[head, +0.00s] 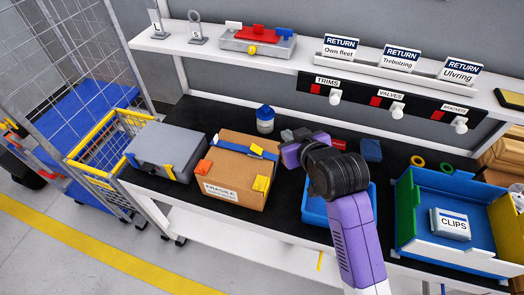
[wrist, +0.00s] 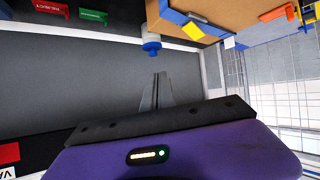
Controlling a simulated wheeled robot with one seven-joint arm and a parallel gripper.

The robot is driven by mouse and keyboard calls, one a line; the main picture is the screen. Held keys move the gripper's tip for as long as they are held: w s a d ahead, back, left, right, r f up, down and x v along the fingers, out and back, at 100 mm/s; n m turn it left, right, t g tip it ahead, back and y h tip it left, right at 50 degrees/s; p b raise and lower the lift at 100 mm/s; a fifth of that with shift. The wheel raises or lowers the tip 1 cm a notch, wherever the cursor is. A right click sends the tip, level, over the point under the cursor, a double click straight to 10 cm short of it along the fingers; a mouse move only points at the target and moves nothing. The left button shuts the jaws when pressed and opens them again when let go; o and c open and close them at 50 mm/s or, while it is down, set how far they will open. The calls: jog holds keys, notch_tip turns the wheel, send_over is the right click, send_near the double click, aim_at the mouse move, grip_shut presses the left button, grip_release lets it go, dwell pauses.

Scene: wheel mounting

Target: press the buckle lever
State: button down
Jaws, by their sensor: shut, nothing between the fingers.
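A cardboard box (head: 225,187) marked FRAGILE stands on the black bench, with a blue strap (head: 230,147) across its top. A small yellow piece (head: 256,150) sits on the strap and may be the buckle; its lever is too small to tell. The box also shows at the upper right of the wrist view (wrist: 232,10). My gripper (head: 288,135) is to the right of the box, above the bench and apart from it. In the wrist view my gripper's fingertips (wrist: 160,75) are together and empty, below a white bottle with a blue cap (wrist: 152,42).
The bottle (head: 265,120) stands behind the box. A grey case (head: 167,148) is left of the box. A blue bin (head: 316,212) lies under my arm, and a tray (head: 450,252) with a CLIPS box stands at the right. A shelf (head: 215,48) runs above the bench.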

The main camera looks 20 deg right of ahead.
aim_at(257, 149)
jog(key=shift+f, duration=0.15)
jog(key=a+f+b, duration=0.1)
jog(key=f+b, duration=0.1)
jog(key=w+a+f+b, duration=0.1)
jog(key=b, duration=0.1)
jog(key=w+a+f+b, duration=0.1)
jog(key=f+b, duration=0.1)
jog(key=shift+f, duration=0.35)
jog(key=shift+w+a+f+b, duration=0.4)
jog(key=shift+w+a+f, duration=0.1)
jog(key=shift+f, duration=0.15)
jog(key=shift+f, duration=0.1)
dwell(1.3)
jog(key=shift+a+f, duration=0.15)
jog(key=shift+f, duration=0.1)
jog(key=shift+w+a+f, duration=0.1)
jog(key=shift+f, duration=0.05)
dwell(0.5)
